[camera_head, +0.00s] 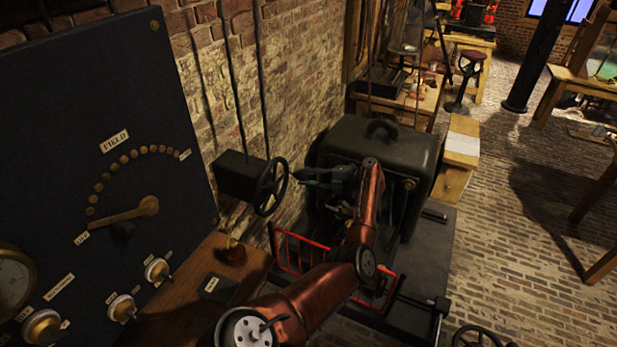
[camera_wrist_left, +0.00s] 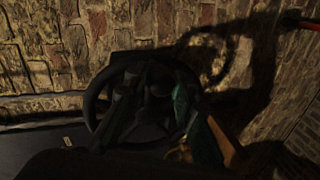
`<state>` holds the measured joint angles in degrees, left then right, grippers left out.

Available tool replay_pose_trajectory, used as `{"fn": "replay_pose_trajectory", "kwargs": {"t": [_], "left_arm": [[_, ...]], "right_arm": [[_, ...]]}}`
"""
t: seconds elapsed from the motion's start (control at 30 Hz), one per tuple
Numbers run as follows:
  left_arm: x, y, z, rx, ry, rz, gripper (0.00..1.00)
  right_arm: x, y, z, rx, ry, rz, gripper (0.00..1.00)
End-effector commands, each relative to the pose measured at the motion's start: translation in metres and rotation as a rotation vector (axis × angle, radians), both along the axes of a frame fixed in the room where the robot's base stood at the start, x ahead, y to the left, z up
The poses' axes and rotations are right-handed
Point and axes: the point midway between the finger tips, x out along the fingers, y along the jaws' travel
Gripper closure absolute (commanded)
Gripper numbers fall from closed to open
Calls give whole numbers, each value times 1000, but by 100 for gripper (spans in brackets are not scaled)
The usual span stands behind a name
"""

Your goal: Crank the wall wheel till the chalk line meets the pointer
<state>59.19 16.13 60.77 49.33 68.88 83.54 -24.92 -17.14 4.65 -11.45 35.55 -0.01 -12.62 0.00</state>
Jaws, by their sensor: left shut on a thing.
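The wall wheel (camera_head: 271,186) is a dark spoked handwheel on a black box (camera_head: 238,174) fixed to the brick wall. My left gripper (camera_head: 298,177) reaches its right side from the right and is shut on the wheel. In the left wrist view the wheel (camera_wrist_left: 98,98) is dim, with the fingers (camera_wrist_left: 160,92) in front of its spokes and rim. Exactly which part lies between the fingertips is too dark to tell. I cannot make out a chalk line or its pointer in either view. My right gripper is not in view.
A black panel (camera_head: 65,130) with a brass lever (camera_head: 125,214) and knobs stands at the left. A large dark machine (camera_head: 395,150) and red railing (camera_head: 290,252) lie under and beyond my arm.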

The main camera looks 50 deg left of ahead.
Motion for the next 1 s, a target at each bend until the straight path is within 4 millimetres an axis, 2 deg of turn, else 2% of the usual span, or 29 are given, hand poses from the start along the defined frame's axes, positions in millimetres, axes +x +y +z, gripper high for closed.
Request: {"fn": "replay_pose_trajectory", "kwargs": {"t": [0.03,0.17,0.2,0.43,0.77,0.87,1.0], "left_arm": [[0,-2,-6,-11,-1,1,100],[0,-3,-6,-11,-1,2,100],[0,-3,-6,-11,-2,2,74],[0,-2,-4,-7,-1,2,58],[2,-4,-1,-3,-1,1,58],[8,-12,1,-3,-2,-2,58],[20,-33,7,-4,-2,-3,58]], "right_arm": [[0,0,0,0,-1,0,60],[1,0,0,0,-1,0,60],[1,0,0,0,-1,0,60],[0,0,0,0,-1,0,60],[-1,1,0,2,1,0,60],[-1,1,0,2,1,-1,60],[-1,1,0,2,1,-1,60]]}}
